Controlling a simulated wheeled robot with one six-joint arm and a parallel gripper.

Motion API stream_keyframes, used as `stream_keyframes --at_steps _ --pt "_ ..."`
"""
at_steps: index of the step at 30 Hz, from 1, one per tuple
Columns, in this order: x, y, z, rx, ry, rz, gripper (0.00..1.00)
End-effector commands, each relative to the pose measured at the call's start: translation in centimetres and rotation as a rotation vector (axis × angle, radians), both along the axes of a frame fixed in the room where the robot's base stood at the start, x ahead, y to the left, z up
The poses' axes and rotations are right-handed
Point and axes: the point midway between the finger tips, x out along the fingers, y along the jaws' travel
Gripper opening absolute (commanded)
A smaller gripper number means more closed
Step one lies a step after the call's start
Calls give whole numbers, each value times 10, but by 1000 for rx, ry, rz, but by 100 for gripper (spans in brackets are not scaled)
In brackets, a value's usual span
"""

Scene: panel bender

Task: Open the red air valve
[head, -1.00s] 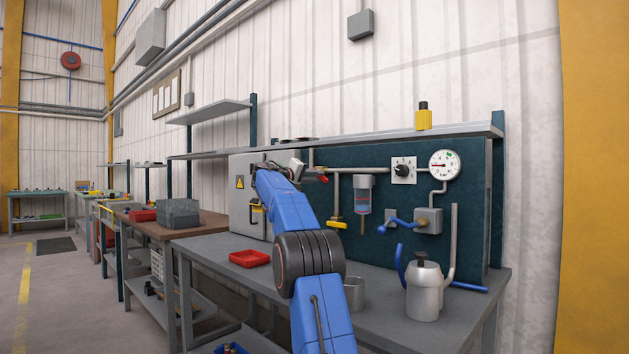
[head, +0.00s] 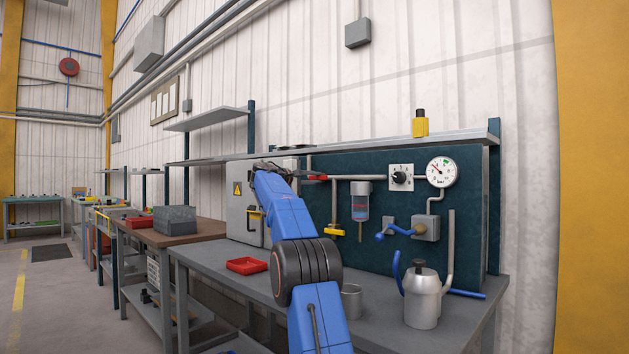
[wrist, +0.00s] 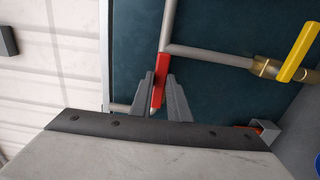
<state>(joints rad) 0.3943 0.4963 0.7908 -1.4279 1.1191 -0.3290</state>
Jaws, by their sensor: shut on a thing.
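The red air valve's lever (wrist: 161,75) sits between the two grey fingers of my gripper (wrist: 159,92) in the wrist view, which are shut on it. The lever lies roughly in line with the grey pipe (wrist: 168,22) beyond it. In the head view the red lever (head: 316,178) shows as a short, near-level bar at the left end of the horizontal pipe. The valve body is not clearly visible.
A yellow-handled valve (head: 334,232) hangs on a branch pipe nearby. A filter bowl (head: 360,206), a pressure gauge (head: 441,172) and a blue lever (head: 396,232) are on the teal panel. A grey cabinet (head: 240,205) stands left. A red tray (head: 247,265) and metal canister (head: 422,300) stand on the bench.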

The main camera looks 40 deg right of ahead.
Motion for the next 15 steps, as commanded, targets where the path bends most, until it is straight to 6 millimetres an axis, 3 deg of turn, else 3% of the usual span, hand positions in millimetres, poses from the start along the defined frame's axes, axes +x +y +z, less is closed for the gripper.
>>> stream_keyframes --at_steps 11,12,13,15 --pt "2 1 0 -2 5 4 0" --pt "2 1 0 -2 4 3 25" --pt "1 1 0 -2 4 3 32" --pt "1 1 0 -1 4 3 34"
